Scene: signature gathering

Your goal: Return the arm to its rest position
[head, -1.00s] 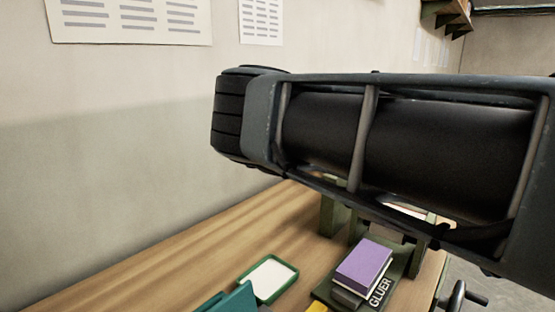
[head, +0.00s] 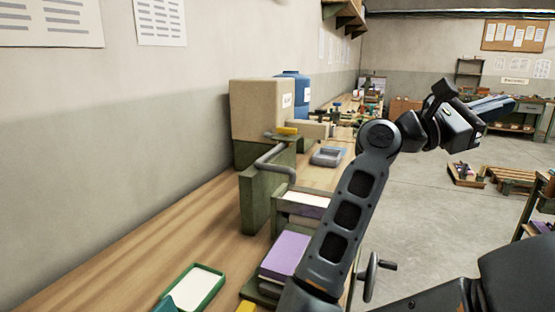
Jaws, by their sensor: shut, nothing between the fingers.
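My arm rises from the lower right of the head view, bends at an elbow joint and reaches right. My gripper (head: 492,106) is at its end at the upper right, over the open floor and clear of the bench. Its fingers look closed together with nothing held. The arm hides part of the bench's right edge and the things behind it.
A wooden bench (head: 130,258) runs along the left wall. On it are a purple block (head: 286,254), a green-framed tray (head: 196,288), a green press frame (head: 262,190) and a beige box (head: 262,110). Pallets (head: 510,178) lie on the floor at right.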

